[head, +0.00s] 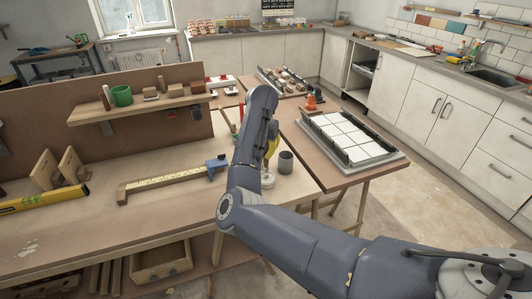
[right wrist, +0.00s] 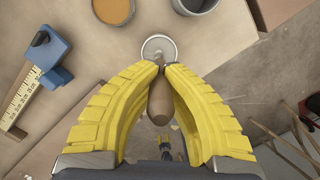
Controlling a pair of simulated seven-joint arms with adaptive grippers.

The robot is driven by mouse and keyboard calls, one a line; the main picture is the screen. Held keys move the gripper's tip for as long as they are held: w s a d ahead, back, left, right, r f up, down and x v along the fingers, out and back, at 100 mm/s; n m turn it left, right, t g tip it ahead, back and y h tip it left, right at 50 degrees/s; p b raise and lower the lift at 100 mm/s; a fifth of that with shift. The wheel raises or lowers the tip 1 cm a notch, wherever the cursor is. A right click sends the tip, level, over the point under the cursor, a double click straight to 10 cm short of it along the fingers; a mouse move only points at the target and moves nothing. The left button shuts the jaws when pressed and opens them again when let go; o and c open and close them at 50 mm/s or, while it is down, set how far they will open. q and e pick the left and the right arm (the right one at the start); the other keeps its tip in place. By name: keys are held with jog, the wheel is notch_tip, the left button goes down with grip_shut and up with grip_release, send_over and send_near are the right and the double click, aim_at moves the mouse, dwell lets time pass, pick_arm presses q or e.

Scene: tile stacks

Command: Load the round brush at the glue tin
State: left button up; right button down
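The round brush (right wrist: 160,102) has a brown wooden handle and shows between my right gripper's yellow fingers in the right wrist view. My right gripper (right wrist: 161,70) is closed around the handle, with the fingertips at its narrow part. A pale round disc or dish (right wrist: 159,47) lies just beyond the fingertips; the bristles cannot be made out. A round tin with orange-tan contents (right wrist: 112,9), apparently the glue tin, stands beyond it at upper left. In the head view my right gripper (head: 271,152) is partly hidden behind my forearm, above the pale disc (head: 268,183). My left gripper is not in view.
A grey cup (head: 286,162) stands just right of the gripper. A yellow measuring tool with blue jaw (head: 172,181) lies to the left on the bench. A tray of white tiles (head: 348,137) sits on the right table.

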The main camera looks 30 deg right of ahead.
jog(key=shift+r, duration=3.5)
